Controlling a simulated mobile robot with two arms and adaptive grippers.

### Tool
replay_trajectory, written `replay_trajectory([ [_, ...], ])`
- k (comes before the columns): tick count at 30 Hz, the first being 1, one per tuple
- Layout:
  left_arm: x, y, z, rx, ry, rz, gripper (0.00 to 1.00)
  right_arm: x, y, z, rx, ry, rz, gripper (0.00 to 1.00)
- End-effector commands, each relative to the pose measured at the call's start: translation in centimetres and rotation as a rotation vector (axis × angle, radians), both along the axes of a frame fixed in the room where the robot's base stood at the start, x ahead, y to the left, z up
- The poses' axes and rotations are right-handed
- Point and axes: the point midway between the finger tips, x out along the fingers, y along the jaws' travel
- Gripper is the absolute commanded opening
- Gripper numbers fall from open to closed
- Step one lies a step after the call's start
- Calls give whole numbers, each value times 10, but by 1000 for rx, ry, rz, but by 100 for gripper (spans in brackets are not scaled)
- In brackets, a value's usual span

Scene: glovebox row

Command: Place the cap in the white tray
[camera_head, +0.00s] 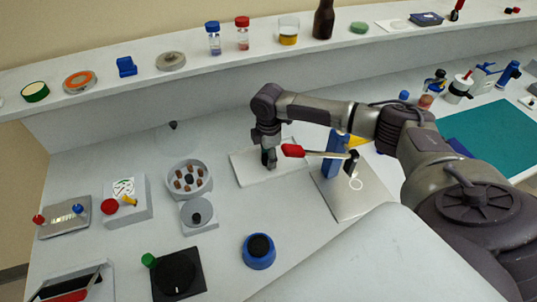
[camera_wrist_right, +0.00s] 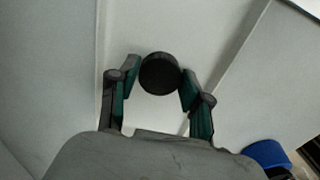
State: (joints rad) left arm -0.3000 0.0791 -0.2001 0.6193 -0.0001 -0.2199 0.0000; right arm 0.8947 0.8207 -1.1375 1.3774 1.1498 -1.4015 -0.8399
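The cap (camera_wrist_right: 159,73) is a round black disc between the fingertips of my right gripper (camera_wrist_right: 160,80) in the right wrist view. Both green-padded fingers appear to touch its sides. In the head view my right gripper (camera_head: 269,160) points down over the white tray (camera_head: 248,178), a flat pale rectangle near the middle of the bench. The cap is mostly hidden by the gripper there. I cannot tell whether it touches the tray floor. The tray's pale surface (camera_wrist_right: 215,35) lies behind the cap in the wrist view. My left gripper is not in view.
A round dish with brown pieces (camera_head: 189,178) and a grey round-knobbed block (camera_head: 198,216) are left of the tray. A raised shelf runs behind.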

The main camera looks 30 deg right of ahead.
Motion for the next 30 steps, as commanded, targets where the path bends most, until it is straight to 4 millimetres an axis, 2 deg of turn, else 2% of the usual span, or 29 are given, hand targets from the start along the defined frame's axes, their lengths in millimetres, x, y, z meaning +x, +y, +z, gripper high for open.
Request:
replay_trajectory([
  [1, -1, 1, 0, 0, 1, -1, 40, 0, 0, 0, 0, 0, 0, 61],
  [3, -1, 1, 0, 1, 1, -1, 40, 0, 0, 0, 0, 0, 0, 68],
  [14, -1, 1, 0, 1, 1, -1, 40, 0, 0, 6, 0, -2, 0, 68],
  [17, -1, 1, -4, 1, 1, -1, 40, 1, 0, 18, 0, -4, 1, 68],
  [30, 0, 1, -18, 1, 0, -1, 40, 1, 0, 105, 0, -3, 0, 68],
])
